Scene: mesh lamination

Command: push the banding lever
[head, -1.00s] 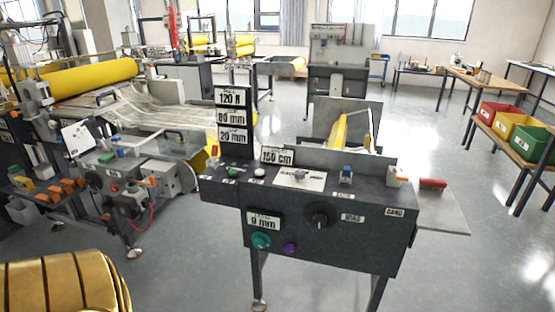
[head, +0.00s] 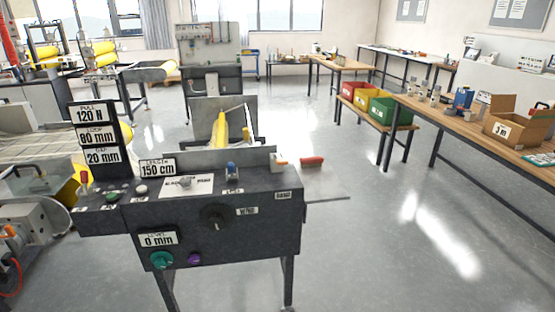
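The dark control console (head: 262,237) stands left of centre in the head view. A label that seems to read BAND (head: 283,195) is on its right front. Above that label, on the top edge, is a small white block with an orange tip (head: 279,161). A red handle (head: 312,161) sticks out just past the console's right end, over a grey plate (head: 322,187). I cannot tell which of these two is the banding lever. Neither gripper is in view.
The console front also has a black knob (head: 216,217), a green button (head: 160,260) and a purple button (head: 194,258). Clear floor (head: 390,240) lies to the right. A long wooden table (head: 470,128) and a bench with coloured bins (head: 384,107) stand beyond.

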